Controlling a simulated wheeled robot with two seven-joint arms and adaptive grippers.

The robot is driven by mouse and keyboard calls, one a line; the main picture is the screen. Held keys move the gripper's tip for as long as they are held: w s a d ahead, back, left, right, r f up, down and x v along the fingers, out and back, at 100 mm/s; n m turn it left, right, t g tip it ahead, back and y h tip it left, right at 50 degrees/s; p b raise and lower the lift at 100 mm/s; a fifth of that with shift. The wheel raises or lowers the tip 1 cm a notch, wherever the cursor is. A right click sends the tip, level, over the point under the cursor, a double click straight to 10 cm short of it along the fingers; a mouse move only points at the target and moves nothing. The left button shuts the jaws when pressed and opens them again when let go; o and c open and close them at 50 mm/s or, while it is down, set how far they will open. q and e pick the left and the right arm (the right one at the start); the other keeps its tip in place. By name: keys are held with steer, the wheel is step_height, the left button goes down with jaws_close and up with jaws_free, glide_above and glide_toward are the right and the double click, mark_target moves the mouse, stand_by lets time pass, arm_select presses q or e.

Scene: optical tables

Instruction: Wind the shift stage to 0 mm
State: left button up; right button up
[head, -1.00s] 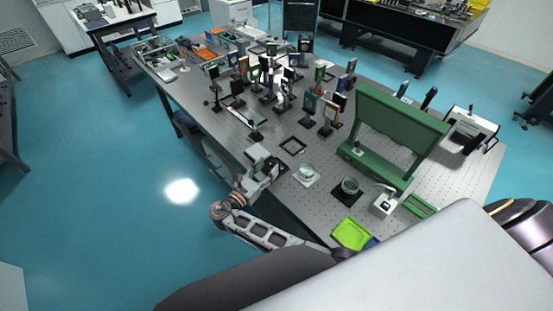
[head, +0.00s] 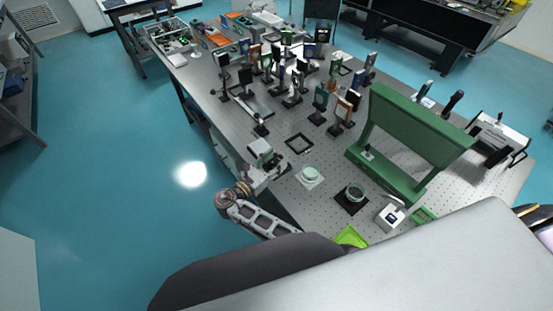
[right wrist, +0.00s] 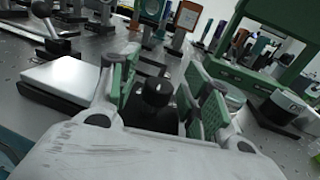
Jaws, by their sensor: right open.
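My right gripper (right wrist: 160,94) is open, its two green-padded fingers spread on either side of a black round knob (right wrist: 157,90) in the right wrist view. I cannot tell whether the pads touch the knob. A flat white-topped block (right wrist: 66,78) on a dark base lies left of the fingers; I cannot tell whether it belongs to the shift stage. In the head view my right gripper (head: 267,163) is at the near left edge of the optical table (head: 470,185), where it hides most of the stage. No scale reading is legible. My left gripper is not in view.
A tall green frame (head: 410,110) stands right of the gripper. Posts with optics crowd behind. A black square frame (head: 299,142) lies flat.

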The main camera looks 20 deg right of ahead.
steer(key=shift+c, duration=0.6)
steer(key=c, duration=0.9)
steer(key=shift+c, duration=0.2)
